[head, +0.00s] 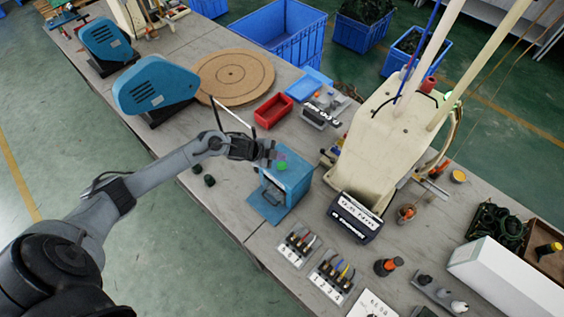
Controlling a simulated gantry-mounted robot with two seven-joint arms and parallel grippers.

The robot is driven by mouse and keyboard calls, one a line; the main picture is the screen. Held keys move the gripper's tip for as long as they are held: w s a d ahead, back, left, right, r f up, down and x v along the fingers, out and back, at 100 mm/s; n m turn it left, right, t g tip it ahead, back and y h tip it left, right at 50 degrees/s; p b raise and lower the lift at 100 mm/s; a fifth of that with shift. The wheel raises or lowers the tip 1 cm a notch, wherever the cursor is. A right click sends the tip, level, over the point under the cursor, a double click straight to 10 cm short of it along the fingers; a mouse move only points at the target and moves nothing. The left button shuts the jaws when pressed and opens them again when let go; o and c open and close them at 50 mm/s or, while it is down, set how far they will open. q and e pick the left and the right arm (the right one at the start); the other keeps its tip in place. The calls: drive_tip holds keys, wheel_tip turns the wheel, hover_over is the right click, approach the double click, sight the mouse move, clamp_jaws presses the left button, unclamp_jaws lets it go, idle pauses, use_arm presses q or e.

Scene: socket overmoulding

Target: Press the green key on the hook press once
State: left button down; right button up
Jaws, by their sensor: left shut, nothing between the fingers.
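The hook press is probably the small blue box-shaped machine (286,185) in the middle of the workbench. A round green key (282,166) shows on its top. My left gripper (273,153) is shut and empty, just behind and slightly left of the green key in the head view. It looks close to the key; I cannot tell whether it touches. My right gripper is not in view.
A large cream machine (385,135) stands right of the blue press. A red tray (272,111) and a round brown board (234,77) lie behind my left gripper. Small tool trays (298,246) lie in front.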

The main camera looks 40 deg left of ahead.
use_arm(q)
drive_tip(key=shift+r+p, duration=0.85)
drive_tip(key=shift+r, duration=0.45)
